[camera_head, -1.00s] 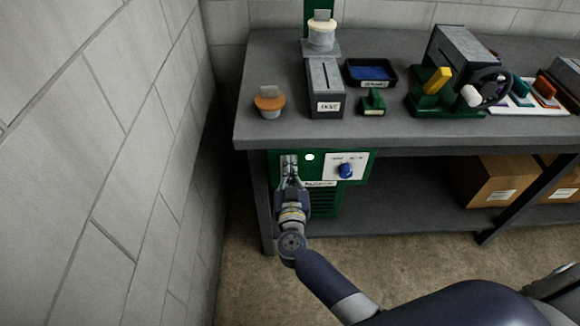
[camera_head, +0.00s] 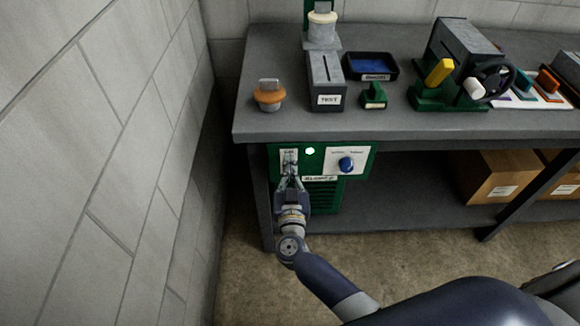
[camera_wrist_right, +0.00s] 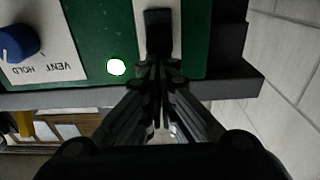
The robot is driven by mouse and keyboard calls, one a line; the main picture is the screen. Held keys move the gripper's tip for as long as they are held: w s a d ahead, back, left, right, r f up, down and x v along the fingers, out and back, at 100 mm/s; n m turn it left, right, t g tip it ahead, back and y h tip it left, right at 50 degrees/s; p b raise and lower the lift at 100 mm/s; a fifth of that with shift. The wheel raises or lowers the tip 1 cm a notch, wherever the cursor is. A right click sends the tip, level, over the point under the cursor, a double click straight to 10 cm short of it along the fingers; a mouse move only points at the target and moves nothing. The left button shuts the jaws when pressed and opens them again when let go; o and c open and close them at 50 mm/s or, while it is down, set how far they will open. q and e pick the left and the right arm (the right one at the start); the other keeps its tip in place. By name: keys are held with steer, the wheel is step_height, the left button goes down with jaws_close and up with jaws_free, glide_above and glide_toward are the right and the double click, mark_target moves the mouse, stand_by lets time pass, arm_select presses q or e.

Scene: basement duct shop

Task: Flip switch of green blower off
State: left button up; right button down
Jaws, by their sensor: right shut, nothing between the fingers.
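The green blower (camera_head: 358,163) is a green box under the left end of the bench. Its switch plate (camera_head: 289,155) is at the panel's upper left, and a lit round lamp (camera_head: 310,151) is beside it. My right gripper (camera_head: 289,178) is shut and empty, its tips at the switch and partly covering it. In the wrist view the dark switch (camera_wrist_right: 158,17) sits on a pale plate directly beyond the closed fingertips (camera_wrist_right: 159,62); I cannot tell whether they touch. The lamp (camera_wrist_right: 116,67) looks white. My left gripper is out of view.
A blue knob (camera_head: 346,164) is on the blower's white plate. The grey bench (camera_head: 400,122) overhangs the blower and carries a grey slotted box (camera_head: 326,82), an orange-topped item (camera_head: 269,95) and a dark tray. A block wall (camera_head: 120,150) stands close on the left. Cardboard boxes (camera_head: 497,178) are below right.

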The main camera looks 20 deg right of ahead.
steer(key=shift+s+f+t+b, duration=0.15)
steer(key=shift+f+t+b, duration=0.15)
steer(key=shift+b, duration=0.2)
steer(key=shift+s+a+f+p, duration=0.15)
steer(key=shift+s+f, duration=0.1)
steer(key=shift+f, duration=0.25)
steer(key=shift+s+a+f+p, duration=0.1)
steer(key=shift+s+f+p, duration=0.1)
steer(key=shift+f, duration=0.25)
steer(key=shift+s, duration=0.1)
steer(key=v, duration=1.1)
steer(key=shift+s, duration=0.4)
steer(key=shift+a+f, duration=0.1)
